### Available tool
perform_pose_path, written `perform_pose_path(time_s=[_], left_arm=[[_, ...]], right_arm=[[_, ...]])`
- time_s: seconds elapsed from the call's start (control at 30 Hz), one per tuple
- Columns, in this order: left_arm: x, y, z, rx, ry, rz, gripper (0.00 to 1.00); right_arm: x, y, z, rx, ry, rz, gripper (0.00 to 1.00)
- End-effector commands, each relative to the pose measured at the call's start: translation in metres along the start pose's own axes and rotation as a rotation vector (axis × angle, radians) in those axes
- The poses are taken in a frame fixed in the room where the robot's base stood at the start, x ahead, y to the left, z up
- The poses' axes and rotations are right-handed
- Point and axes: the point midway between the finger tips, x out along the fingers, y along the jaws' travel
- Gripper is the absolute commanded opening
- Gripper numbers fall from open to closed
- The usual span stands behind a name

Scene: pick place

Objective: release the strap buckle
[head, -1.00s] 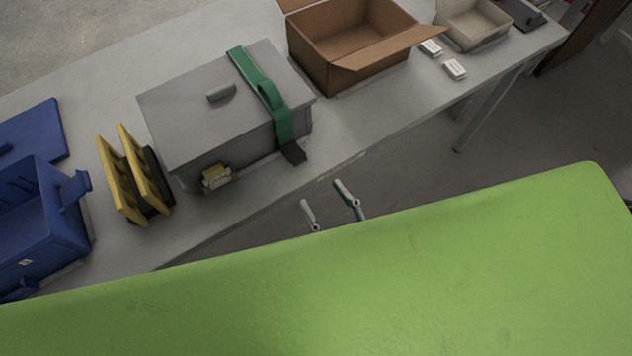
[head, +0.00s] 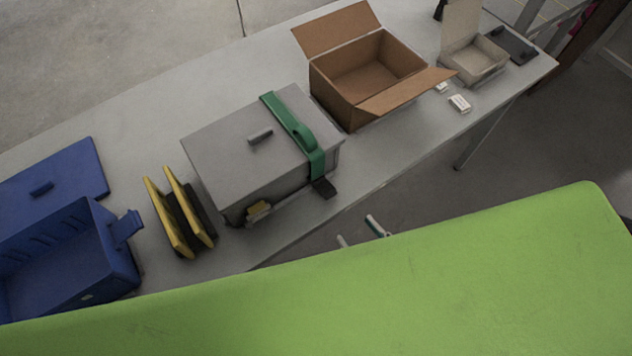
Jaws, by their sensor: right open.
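A grey lidded box (head: 225,160) stands on the table, its lid on. A green strap (head: 283,118) runs over the lid near its right end and down the front. A raised green part (head: 304,138) sits on the strap, and a black piece (head: 324,188) is at its lower end; I cannot tell which is the buckle. My right gripper (head: 358,233) is open and empty, below and right of the box, apart from the strap. Only its fingertips show; the rest is hidden. My left gripper is not in view.
The grey table (head: 110,120) also bears a blue crate (head: 118,268), a blue lid (head: 78,168), yellow-and-black racks (head: 165,215), an open cardboard box (head: 338,97), a beige box (head: 478,72) and small white blocks (head: 459,103).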

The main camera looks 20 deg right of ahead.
Motion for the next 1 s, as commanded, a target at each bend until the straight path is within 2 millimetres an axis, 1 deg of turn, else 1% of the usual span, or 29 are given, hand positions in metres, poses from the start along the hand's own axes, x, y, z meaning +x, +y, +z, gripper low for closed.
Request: perform_pose_path(time_s=[0.07, 0.1, 0.17, 0.3, 0.33, 0.43, 0.6, 0.7, 0.8, 1.0], left_arm=[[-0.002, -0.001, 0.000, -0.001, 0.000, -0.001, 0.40], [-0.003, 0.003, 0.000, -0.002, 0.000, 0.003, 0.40], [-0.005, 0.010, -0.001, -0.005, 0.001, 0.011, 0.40], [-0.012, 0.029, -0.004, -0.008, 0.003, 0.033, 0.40], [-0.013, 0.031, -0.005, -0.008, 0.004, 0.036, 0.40], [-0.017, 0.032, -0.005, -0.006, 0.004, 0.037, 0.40], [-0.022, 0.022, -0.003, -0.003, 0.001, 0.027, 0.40], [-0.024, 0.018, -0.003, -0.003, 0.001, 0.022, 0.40], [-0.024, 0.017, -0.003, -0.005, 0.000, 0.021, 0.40], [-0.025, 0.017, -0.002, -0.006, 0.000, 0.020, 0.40]], right_arm=[[0.007, 0.001, -0.001, -0.001, 0.003, 0.001, 0.46], [0.013, 0.001, -0.001, -0.001, 0.004, 0.001, 0.46], [0.023, 0.001, -0.002, -0.001, 0.005, 0.001, 0.46], [0.053, 0.001, -0.003, -0.001, 0.007, 0.001, 0.46], [0.060, 0.001, -0.003, -0.001, 0.005, 0.001, 0.46], [0.081, 0.001, -0.003, -0.001, 0.005, 0.001, 0.46], [0.112, 0.001, -0.002, 0.000, 0.003, 0.001, 0.46], [0.124, 0.001, -0.001, 0.000, 0.002, 0.001, 0.46], [0.132, 0.001, -0.001, -0.001, 0.002, 0.001, 0.46], [0.136, 0.000, 0.001, -0.001, 0.000, 0.001, 0.46]])
